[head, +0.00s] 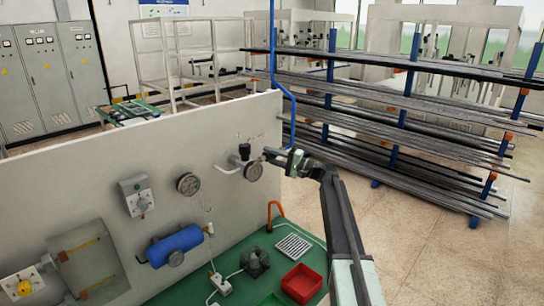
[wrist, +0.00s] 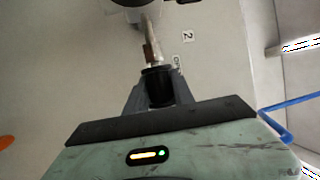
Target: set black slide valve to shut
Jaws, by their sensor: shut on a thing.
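My gripper (head: 270,155) is at the right of the valve, in front of the panel. In the wrist view my gripper (wrist: 159,92) is shut around a black sleeve (wrist: 158,84) at the end of a metal rod. The rod leads up to a dark round part cut by the top edge. Small labels, one reading 2 (wrist: 187,36), are on the panel beside the rod. The valve's exact setting cannot be read.
A second gauge (head: 188,184), a grey switch box (head: 136,195) and a blue cylinder (head: 175,245) are on the panel to the left. Below, a green bench (head: 277,268) holds a red tray (head: 301,283). A blue pipe (head: 293,110) runs near my arm. A bar rack stands behind.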

